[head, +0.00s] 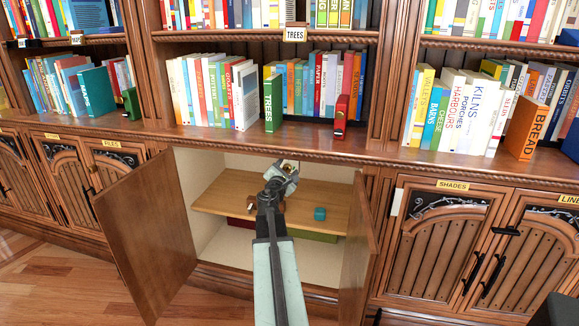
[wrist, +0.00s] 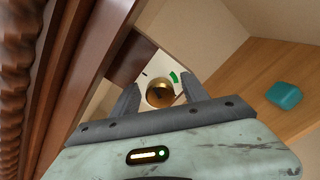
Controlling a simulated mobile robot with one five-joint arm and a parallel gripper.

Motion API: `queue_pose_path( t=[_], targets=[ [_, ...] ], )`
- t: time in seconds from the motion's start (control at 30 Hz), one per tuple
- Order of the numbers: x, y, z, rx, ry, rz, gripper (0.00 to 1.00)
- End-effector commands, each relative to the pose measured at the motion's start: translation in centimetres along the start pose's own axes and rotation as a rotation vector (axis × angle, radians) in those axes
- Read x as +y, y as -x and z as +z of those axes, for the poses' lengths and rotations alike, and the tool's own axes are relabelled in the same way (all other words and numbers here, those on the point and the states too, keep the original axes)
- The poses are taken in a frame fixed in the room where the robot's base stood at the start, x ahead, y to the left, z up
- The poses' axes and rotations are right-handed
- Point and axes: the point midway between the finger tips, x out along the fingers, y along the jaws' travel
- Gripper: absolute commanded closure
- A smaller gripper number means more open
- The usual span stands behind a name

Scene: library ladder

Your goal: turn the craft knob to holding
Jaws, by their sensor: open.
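The craft knob (wrist: 160,93) is a round brass knob in the wrist view. It sits on a white dial plate (wrist: 166,67) with a green mark at the upper right and a small dark mark at the upper left. My gripper (wrist: 160,84) is open, with one finger on each side of the knob; I cannot tell whether they touch it. In the head view my gripper (head: 284,171) reaches into the upper part of the open cabinet, under its top edge. A bit of brass shows at its tip; the dial is mostly hidden there.
The cabinet's left door (head: 148,238) and right door (head: 358,250) stand open beside my arm. A wooden shelf (head: 226,194) crosses the inside and bears a teal block (head: 320,213), also in the wrist view (wrist: 284,95). A ledge with books runs above.

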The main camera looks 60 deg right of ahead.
Motion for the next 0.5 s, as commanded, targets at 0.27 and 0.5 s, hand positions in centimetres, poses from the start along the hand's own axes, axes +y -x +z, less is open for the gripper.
queue_pose_path(
  t=[0.27,0.5],
  targets=[
    [-0.02,-0.56,0.01,0.0,-0.001,0.0,0.48],
    [-0.02,-0.56,0.02,0.0,-0.001,0.0,1.0]
  ],
)
